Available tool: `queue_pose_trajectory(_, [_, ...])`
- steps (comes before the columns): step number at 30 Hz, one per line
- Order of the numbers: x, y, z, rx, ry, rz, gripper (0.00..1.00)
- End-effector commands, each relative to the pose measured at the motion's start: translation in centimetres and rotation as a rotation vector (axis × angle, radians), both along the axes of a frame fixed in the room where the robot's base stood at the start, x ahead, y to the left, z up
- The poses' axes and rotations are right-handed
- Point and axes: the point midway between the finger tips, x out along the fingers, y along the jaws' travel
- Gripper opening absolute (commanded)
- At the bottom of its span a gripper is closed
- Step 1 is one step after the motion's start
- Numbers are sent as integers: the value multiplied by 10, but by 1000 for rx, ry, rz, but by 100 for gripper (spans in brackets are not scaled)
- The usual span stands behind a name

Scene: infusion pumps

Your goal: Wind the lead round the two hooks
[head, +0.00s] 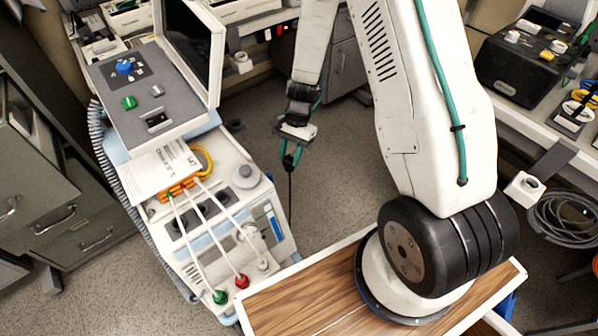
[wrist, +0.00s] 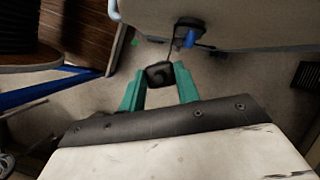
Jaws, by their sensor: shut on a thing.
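My gripper (head: 290,162) has teal fingers and hangs in the gap to the right of the white machine. In the wrist view my gripper (wrist: 160,78) is shut on a small black block, the end of the lead (wrist: 159,74). The thin black lead runs from the block up toward a black hook-like fitting (wrist: 189,23) with a blue part, on the pale machine side. In the head view the lead (head: 291,188) hangs down below the fingers. I make out only one such fitting; a second hook is not clear. Neither shows in the head view.
The white machine (head: 240,170) carries a screen, knobs and cables with green and red plugs. A bench (head: 540,130) with a black device (head: 525,65) stands at the right, beside a coiled grey cable (head: 567,218). Grey floor lies open under my gripper.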

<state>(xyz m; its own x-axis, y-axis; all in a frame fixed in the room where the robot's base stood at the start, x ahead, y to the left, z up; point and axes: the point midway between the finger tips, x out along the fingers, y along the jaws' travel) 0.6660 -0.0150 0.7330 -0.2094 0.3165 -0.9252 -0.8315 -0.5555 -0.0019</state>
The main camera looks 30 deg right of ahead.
Motion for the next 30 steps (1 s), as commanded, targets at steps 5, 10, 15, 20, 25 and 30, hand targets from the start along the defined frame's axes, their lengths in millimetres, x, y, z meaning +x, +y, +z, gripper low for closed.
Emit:
queue_pose_trajectory(5, [43,9,-3,0,1,3,0])
queue_pose_trajectory(10, [82,17,-3,1,1,2,0])
queue_pose_trajectory(15, [103,21,-21,1,4,0,0])
queue_pose_trajectory(20, [114,23,-30,1,4,0,0])
queue_pose_trajectory(25, [108,25,-59,3,37,-3,0])
queue_pose_trajectory(30, [106,25,-101,3,46,-9,0])
